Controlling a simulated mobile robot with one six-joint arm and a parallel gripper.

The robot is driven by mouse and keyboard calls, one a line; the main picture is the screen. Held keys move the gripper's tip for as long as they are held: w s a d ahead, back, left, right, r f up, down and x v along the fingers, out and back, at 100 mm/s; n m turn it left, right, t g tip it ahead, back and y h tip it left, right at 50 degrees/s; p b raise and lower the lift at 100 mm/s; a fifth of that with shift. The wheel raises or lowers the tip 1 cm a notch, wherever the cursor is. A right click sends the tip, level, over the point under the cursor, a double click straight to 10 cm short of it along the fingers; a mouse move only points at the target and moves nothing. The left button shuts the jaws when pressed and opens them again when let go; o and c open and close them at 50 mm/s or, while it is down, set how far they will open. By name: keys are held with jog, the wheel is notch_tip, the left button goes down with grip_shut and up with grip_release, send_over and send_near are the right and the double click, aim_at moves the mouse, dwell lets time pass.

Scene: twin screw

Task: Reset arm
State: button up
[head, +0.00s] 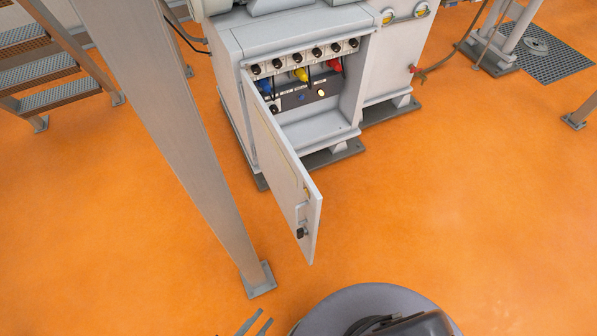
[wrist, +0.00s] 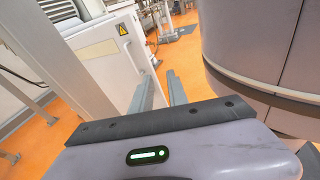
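My gripper (wrist: 160,92) shows in the wrist view with its two grey fingers apart and nothing between them. In the head view only the finger ends of my gripper (head: 256,322) show at the bottom edge, low and left of my round base. The rest of my arm is mostly out of the head view.
A grey cabinet (head: 240,48) stands ahead with its door (head: 285,175) swung open toward me, showing knobs and coloured plugs. A slanted grey post (head: 180,130) stands left of the door. Metal stairs (head: 50,75) are at the far left. Orange floor on the right is clear.

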jog(key=w+d+r+m+g+y, duration=0.1)
jog(key=w+r+m+g, duration=0.55)
jog(key=r, duration=0.25)
jog(key=w+d+r+m+g+y, duration=0.1)
jog(key=w+r+m+g, duration=0.6)
jog(key=r, duration=0.3)
jog(key=w+d+r+m+t+y, duration=0.2)
jog(key=d+r+m+t+y, duration=0.4)
jog(key=d+r+m, duration=1.1)
jog(key=r+m+y, duration=0.1)
jog(key=y, duration=0.2)
jog(key=shift+w+d+r+m+y, duration=0.2)
jog(key=shift+d+r+m+y, duration=0.05)
jog(key=shift+m+y, duration=0.1)
